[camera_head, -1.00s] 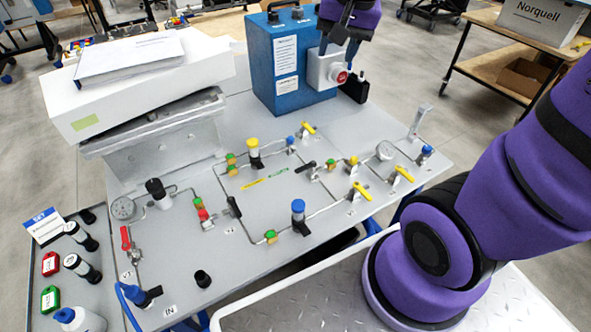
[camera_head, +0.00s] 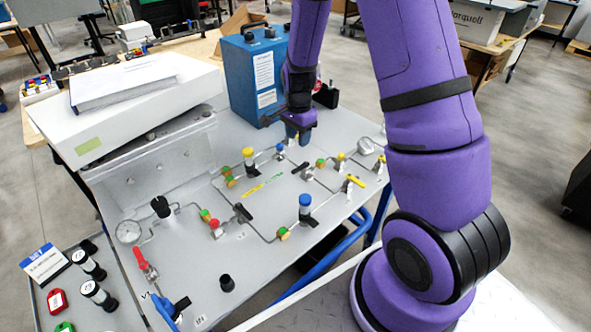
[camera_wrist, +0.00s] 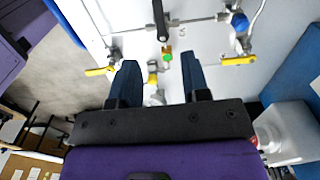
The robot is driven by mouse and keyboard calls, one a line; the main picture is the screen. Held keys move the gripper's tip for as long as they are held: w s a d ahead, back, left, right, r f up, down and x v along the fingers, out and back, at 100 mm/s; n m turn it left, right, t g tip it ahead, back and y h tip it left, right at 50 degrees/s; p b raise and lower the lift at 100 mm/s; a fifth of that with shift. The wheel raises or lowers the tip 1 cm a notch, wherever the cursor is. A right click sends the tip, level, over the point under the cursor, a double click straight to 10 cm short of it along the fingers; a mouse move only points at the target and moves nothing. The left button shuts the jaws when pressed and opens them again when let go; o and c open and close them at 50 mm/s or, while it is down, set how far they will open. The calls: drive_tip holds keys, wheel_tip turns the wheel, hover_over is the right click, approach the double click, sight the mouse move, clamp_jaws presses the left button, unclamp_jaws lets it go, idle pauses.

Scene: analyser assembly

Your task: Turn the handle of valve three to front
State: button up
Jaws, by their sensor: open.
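My gripper (camera_head: 297,130) hangs over the back right part of the grey valve panel (camera_head: 185,275), in front of the blue box. In the wrist view my gripper (camera_wrist: 158,65) has its two dark fingers apart with nothing held. A black handle (camera_wrist: 160,20) lies ahead of the fingertips, with a green fitting (camera_wrist: 168,58) nearer the gap. Yellow handles stand outside the fingers, one left (camera_wrist: 98,71) and one right (camera_wrist: 240,60). In the head view a black handle (camera_head: 300,167) and a yellow handle (camera_head: 355,180) show.
The blue box (camera_head: 255,75) stands behind the panel. A white box (camera_head: 130,100) with papers is at left. Blue-capped (camera_head: 305,205) and yellow-capped (camera_head: 248,158) posts and a gauge (camera_head: 128,232) rise from the panel. A red handle (camera_head: 141,258) is at front left.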

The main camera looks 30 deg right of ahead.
sight(298, 168)
wheel_tip(298, 168, down, 11)
drive_tip(key=shift+f, duration=0.2)
idle(0.5)
clamp_jaws()
